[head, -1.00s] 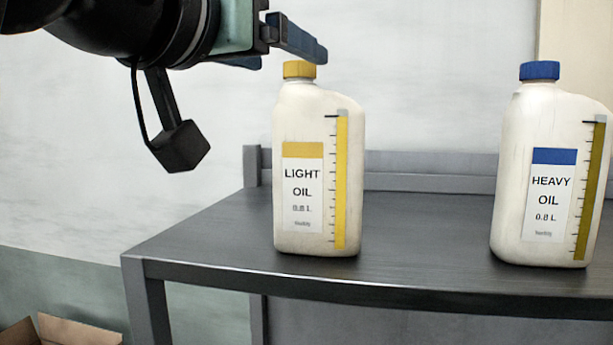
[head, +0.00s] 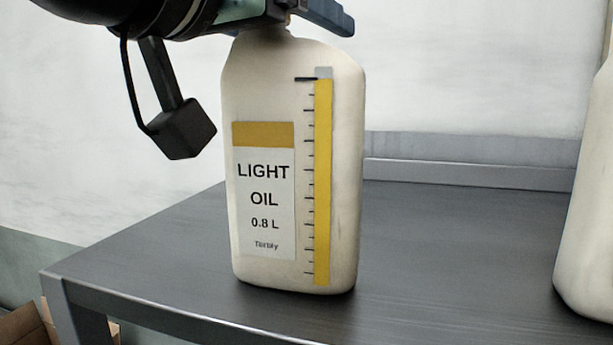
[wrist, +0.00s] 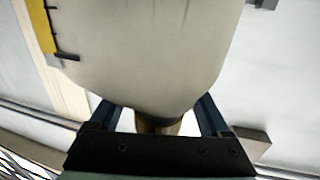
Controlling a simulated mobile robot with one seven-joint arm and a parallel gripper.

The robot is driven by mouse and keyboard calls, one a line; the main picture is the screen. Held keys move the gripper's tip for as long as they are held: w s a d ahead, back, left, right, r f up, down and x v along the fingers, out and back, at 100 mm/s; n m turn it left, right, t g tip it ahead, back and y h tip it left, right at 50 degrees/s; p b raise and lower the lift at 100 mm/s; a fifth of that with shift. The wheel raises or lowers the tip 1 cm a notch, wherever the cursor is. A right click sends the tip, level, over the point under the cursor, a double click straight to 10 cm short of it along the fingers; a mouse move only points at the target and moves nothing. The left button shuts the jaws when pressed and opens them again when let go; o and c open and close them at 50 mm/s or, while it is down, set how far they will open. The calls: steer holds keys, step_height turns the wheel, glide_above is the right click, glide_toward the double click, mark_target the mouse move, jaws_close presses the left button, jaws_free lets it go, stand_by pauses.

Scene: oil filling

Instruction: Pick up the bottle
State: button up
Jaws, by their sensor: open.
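A cream bottle labelled LIGHT OIL (head: 262,225) stands upright on the dark table (head: 430,235). It has a yellow label band and a yellow level strip on its right. My gripper (head: 303,14) is at the top of this bottle, with a blue finger in front of the cap area, so the cap is hidden in the head view. In the wrist view the bottle (wrist: 150,60) fills the middle, and its cap (wrist: 159,124) sits between my two spread fingers. Gaps show on both sides of the cap, so my gripper is open around it.
Part of a second cream bottle (head: 590,220) stands at the right edge, with its label out of view. A low grey rail (head: 470,172) runs along the table's back. A cardboard box (head: 28,325) lies low at the left. The tabletop between the bottles is clear.

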steer(key=shift+s+a+r, duration=0.15)
steer(key=shift+s+a, duration=0.1)
steer(key=shift+s, duration=0.2)
steer(key=shift+s+a+r, duration=0.15)
steer(key=shift+s+a, duration=0.05)
steer(key=shift+s, duration=0.2)
steer(key=shift+c, duration=0.3)
steer(key=shift+s+a+r, duration=0.1)
steer(key=shift+s, duration=0.2)
steer(key=shift+c, duration=2.4)
steer(key=shift+w+d+f, duration=0.25)
steer(key=shift+w, duration=0.25)
steer(key=c, duration=0.5)
steer(key=shift+c, duration=1.1)
steer(key=shift+s, duration=0.2)
jaws_close()
steer(key=shift+r, duration=0.1)
